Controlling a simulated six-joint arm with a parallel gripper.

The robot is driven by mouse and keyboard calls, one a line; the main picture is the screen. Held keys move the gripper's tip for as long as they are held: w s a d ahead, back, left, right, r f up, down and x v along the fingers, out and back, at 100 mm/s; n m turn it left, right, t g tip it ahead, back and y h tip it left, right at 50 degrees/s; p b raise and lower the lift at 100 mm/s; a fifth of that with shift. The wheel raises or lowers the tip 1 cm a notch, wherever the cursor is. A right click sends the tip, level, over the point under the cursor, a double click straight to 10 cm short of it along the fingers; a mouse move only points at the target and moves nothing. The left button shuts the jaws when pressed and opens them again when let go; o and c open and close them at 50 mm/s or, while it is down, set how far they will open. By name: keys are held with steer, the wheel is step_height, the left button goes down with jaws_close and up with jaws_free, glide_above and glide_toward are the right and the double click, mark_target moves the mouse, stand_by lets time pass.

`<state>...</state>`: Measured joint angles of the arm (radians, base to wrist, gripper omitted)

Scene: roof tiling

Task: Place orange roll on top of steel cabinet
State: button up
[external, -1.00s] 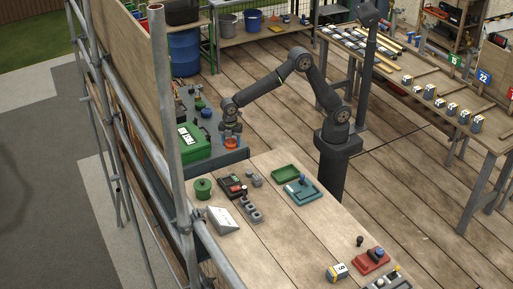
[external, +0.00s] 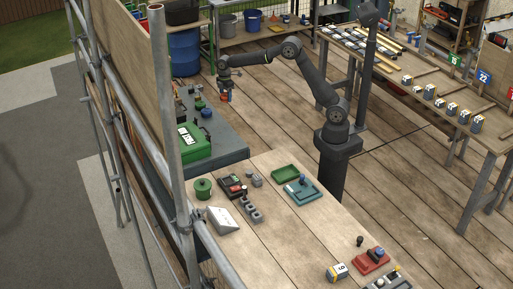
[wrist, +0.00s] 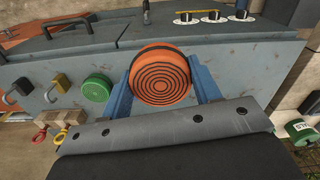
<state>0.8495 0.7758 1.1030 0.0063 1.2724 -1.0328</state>
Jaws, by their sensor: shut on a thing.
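The orange roll (wrist: 160,76), a disc with dark concentric rings, sits between the two blue fingers of my gripper (wrist: 161,88) in the wrist view. My gripper is shut on it. A grey-blue steel surface (wrist: 230,58) lies behind the roll in the wrist view. I cannot tell for certain which steel body is the cabinet.
A green case (external: 193,141) and several small items stand on the grey-blue top. A blue barrel (external: 184,53) stands behind, left of my gripper. Scaffold poles (external: 172,120) line the left.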

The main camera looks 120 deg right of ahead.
steer(key=shift+s+d, duration=0.35)
steer(key=shift+d, duration=0.1)
steer(key=shift+w+f, duration=0.15)
steer(key=shift+f, duration=0.1)
glide_above(213, 123)
steer(key=f, duration=0.6)
steer(key=shift+s+f, duration=0.15)
steer(key=shift+s, duration=0.1)
steer(key=shift+w+f, duration=0.15)
steer(key=shift+f, duration=1.95)
steer(key=shift+f, duration=0.15)
steer(key=o, duration=0.8)
steer(key=shift+c, duration=0.2)
